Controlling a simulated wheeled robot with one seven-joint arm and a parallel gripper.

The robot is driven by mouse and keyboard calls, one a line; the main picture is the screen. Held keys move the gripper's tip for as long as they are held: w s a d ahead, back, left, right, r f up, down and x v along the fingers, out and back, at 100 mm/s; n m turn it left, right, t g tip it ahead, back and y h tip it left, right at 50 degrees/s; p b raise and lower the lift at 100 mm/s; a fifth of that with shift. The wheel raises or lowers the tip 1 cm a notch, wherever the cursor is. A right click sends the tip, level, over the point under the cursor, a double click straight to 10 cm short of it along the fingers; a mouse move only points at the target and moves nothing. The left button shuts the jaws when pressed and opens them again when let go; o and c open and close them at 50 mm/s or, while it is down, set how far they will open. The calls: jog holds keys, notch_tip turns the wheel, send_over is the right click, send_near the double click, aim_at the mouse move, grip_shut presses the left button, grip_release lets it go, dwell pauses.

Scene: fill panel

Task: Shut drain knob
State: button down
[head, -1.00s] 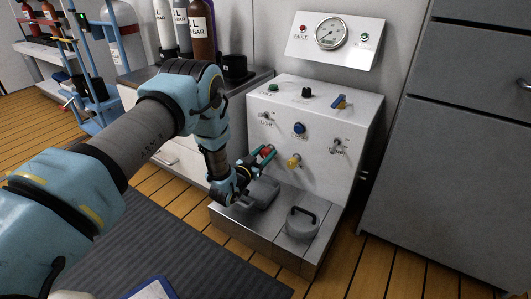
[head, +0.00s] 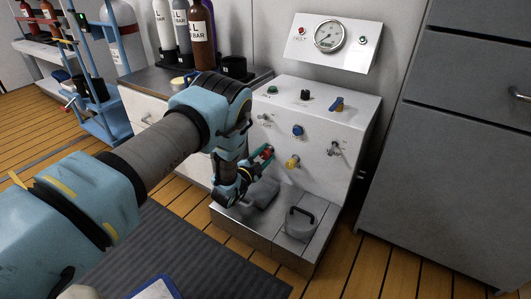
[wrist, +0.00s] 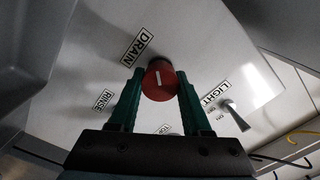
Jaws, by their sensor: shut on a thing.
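The red drain knob (wrist: 159,80) is on the front of the white panel (wrist: 215,55), beside a DRAIN label (wrist: 137,47) in the wrist view. A white line on its face runs nearly upright in that view, slightly tilted. My gripper (wrist: 156,92) has its two green fingers on either side of the knob, shut on it. In the head view, the gripper (head: 262,156) meets the panel at its lower left, and a small part of the red knob (head: 266,152) shows between the fingers.
A yellow knob (head: 292,162) and a blue knob (head: 297,131) sit close to the right. The light switch (wrist: 232,110) is near the right finger in the wrist view. A handled grey lid (head: 300,223) is on the step below. A gauge (head: 328,36) is above.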

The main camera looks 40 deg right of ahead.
jog(key=m, duration=0.3)
jog(key=shift+m+p, duration=0.3)
jog(key=shift+m, duration=0.1)
jog(key=m, duration=0.3)
jog(key=shift+s+f+m, duration=0.1)
jog(key=shift+f+m, duration=0.05)
jog(key=shift+m, duration=0.15)
jog(key=m, duration=0.6)
jog(key=shift+f, duration=0.2)
jog(key=m, duration=0.4)
jog(key=shift+b, duration=0.3)
jog(key=m+b, duration=0.1)
jog(key=m, duration=0.2)
jog(key=shift+f+m, duration=0.15)
jog(key=shift+m, duration=0.15)
jog(key=m+b, duration=0.2)
jog(key=m, duration=0.1)
jog(key=shift+w+m, duration=0.25)
jog(key=shift+m, duration=0.05)
jog(key=shift+a+m+b, duration=0.1)
jog(key=shift+m+b, duration=0.6)
jog(key=shift+m, duration=0.8)
jog(key=shift+w, duration=0.1)
